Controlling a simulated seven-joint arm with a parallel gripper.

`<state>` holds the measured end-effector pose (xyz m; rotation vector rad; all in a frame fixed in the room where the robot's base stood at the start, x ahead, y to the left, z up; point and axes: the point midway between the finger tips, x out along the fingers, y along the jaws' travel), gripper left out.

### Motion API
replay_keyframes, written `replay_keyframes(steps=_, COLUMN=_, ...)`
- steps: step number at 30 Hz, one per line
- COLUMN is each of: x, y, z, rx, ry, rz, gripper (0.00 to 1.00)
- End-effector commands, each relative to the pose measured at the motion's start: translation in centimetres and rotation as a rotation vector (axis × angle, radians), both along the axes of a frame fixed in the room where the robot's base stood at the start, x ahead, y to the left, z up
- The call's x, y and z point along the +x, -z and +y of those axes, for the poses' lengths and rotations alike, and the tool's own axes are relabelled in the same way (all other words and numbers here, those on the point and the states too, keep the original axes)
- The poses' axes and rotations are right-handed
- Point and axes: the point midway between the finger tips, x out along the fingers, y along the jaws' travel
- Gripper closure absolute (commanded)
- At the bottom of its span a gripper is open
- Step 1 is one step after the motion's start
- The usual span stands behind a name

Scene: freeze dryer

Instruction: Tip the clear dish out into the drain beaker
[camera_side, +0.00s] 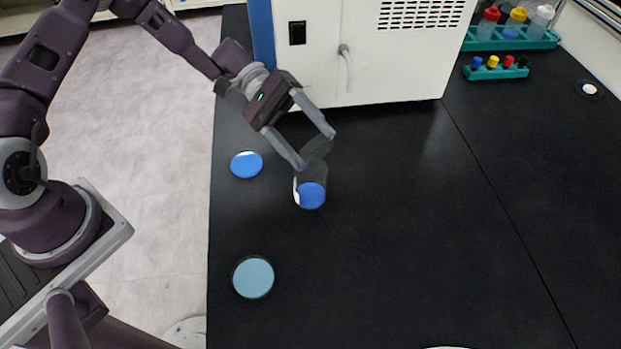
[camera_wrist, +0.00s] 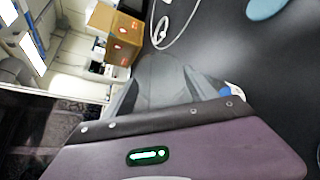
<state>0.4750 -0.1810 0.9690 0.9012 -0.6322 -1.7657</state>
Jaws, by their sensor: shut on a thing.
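My gripper (camera_side: 315,149) is shut on the clear dish (camera_side: 319,146), a faint grey see-through shape between the fingertips. The dish looks tilted, directly over or at the rim of a clear beaker (camera_side: 297,191) with a white patch on its side and blue at its bottom. I cannot tell whether dish and beaker touch, or whether anything is left in the dish. In the wrist view my gripper (camera_wrist: 175,85) shows as a blurred grey shape, and the dish cannot be made out clearly. A bit of blue and white shows beside it at the right.
A blue disc (camera_side: 246,164) lies left of the beaker, and a pale blue disc (camera_side: 253,277) lies nearer the front, both on the black bench (camera_side: 400,240). The white freeze dryer (camera_side: 390,60) stands behind. Teal racks (camera_side: 495,72) are at the back right.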

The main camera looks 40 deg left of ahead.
Motion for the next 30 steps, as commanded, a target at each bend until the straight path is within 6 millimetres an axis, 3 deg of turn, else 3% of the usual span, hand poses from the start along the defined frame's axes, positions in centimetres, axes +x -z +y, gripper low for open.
replay_keyframes(steps=30, x=0.07, y=0.06, z=0.15, rx=-0.064, ry=-0.001, rz=0.015, gripper=0.87)
